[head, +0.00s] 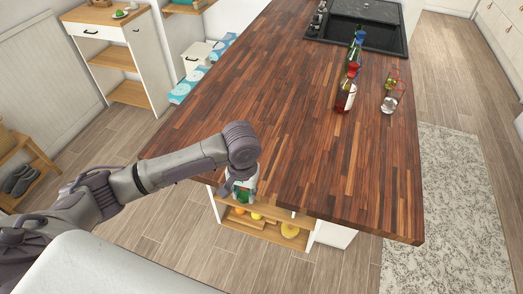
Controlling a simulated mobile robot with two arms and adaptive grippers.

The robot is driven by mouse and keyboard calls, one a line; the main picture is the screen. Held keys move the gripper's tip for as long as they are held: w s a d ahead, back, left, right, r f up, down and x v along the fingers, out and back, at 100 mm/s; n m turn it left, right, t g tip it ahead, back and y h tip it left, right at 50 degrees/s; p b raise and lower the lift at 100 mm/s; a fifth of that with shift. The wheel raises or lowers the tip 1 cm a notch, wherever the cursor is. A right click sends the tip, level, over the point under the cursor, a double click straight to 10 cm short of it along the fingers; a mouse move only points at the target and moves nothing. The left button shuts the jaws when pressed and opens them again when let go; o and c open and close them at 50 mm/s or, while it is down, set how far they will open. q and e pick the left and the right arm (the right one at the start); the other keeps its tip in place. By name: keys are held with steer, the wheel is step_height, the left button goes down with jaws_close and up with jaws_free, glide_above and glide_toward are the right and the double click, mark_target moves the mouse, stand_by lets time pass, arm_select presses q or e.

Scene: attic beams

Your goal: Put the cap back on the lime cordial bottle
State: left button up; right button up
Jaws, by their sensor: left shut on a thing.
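My left gripper (243,190) points down just past the near edge of the wooden counter (240,90), low in the middle of the head view. It is shut on a small green thing, mostly hidden by the fingers; I cannot tell if it is the cap. On the counter's far right part stands a bottle with dark red contents and a pale label (346,92). Behind it stands a green bottle with a blue top (357,43). I cannot tell which one is the lime cordial bottle. My right gripper is not in view.
Yellow and orange fruit (290,230) lies on a shelf below the near edge. The counter's left and middle are bare.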

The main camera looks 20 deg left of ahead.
arm_select(q)
steer(key=s+f+b, duration=0.8)
steer(key=s+f, duration=0.2)
steer(key=shift+a+m, duration=0.15)
steer(key=shift+m, duration=0.25)
steer(key=shift+s+r, duration=0.1)
